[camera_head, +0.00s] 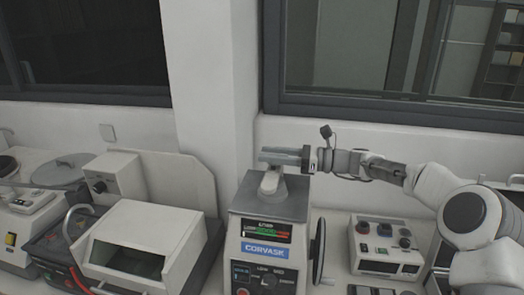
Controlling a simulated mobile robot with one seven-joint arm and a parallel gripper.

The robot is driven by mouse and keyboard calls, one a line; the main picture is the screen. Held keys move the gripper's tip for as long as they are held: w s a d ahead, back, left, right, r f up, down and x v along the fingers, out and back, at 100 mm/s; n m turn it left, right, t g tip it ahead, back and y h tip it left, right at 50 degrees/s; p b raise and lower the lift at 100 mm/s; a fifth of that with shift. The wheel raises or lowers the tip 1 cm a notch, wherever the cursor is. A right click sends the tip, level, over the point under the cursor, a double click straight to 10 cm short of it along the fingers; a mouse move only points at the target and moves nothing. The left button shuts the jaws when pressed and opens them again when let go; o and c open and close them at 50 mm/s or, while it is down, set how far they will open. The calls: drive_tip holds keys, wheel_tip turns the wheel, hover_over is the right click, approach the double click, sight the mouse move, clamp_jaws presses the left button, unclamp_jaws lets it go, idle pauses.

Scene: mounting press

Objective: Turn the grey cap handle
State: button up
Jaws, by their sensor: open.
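The mounting press (268,205), with a blue label reading CORVASK, stands at the lower middle. The light grey cap handle (270,183) rises from the middle of its grey top. My gripper (268,156) reaches in from the right, pointing left, with its fingers level at the upper end of the handle. The fingers are open. They hide part of the handle's top, and I cannot tell whether it lies between them or just below, or whether they touch it.
A black handwheel (318,248) is on the press's right side. A small control box (385,247) stands further right, below my arm. A white open-fronted machine (140,240) stands to the left. A wall pillar (215,90) and windows are behind.

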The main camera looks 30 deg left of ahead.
drive_tip(key=shift+x, duration=1.2)
clamp_jaws()
